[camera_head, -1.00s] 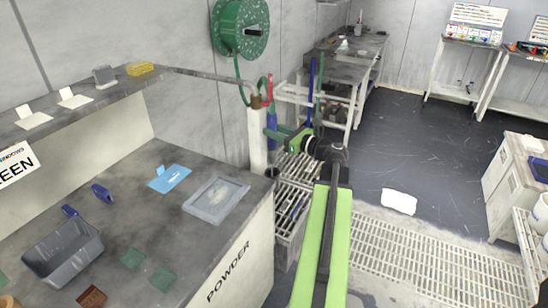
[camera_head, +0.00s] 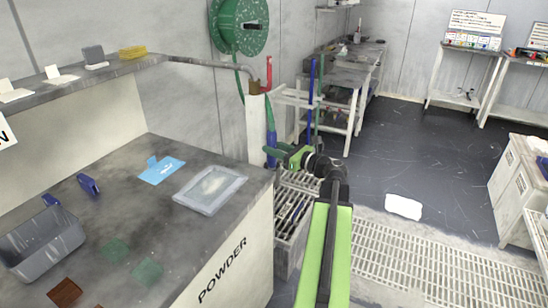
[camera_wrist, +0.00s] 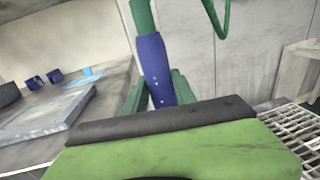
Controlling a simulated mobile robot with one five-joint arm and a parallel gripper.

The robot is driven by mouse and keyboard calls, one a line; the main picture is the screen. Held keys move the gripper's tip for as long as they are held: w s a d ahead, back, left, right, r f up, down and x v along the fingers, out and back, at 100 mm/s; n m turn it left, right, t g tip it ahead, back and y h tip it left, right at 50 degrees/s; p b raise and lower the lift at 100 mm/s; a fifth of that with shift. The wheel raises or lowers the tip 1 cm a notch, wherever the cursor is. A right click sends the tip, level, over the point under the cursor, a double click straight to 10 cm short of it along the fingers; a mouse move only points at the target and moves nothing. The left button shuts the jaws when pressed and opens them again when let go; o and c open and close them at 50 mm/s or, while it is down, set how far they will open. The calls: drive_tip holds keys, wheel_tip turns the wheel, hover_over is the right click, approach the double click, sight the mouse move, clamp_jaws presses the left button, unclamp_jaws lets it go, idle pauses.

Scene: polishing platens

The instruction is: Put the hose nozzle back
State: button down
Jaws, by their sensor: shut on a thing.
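The hose nozzle is a blue sleeve (camera_wrist: 154,68) on a green hose (camera_wrist: 142,17). In the wrist view it stands nearly upright, slightly tilted, between the green fingers. My gripper (camera_wrist: 160,90) is shut on it. In the head view the nozzle (camera_head: 271,143) is in my gripper (camera_head: 272,155), just right of the white post (camera_head: 257,135). The fingers hide part of it. The green hose reel (camera_head: 238,26) hangs on the wall above, with hose hanging down from it. I cannot tell whether the nozzle touches the post.
A red-handled tap (camera_head: 268,73) and a pipe top the post. The grey POWDER counter (camera_head: 120,215) with a tray (camera_head: 210,190) and bin (camera_head: 42,245) is at left. A slatted rack (camera_head: 292,215) stands below my gripper. The dark floor at right is mostly clear.

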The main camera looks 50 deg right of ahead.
drive_tip(key=shift+w, duration=0.15)
drive_tip(key=shift+f, duration=0.25)
drive_tip(key=c, duration=1)
unclamp_jaws()
drive_tip(key=shift+r, duration=0.15)
drive_tip(key=shift+s+r+p, duration=0.1)
drive_tip(key=shift+s+p, duration=0.1)
drive_tip(key=shift+p, duration=0.1)
drive_tip(key=s, duration=0.4)
drive_tip(key=s+d, duration=0.1)
drive_tip(key=s, duration=0.6)
drive_tip(key=shift+s+d, duration=0.2)
drive_tip(key=shift+s, duration=0.1)
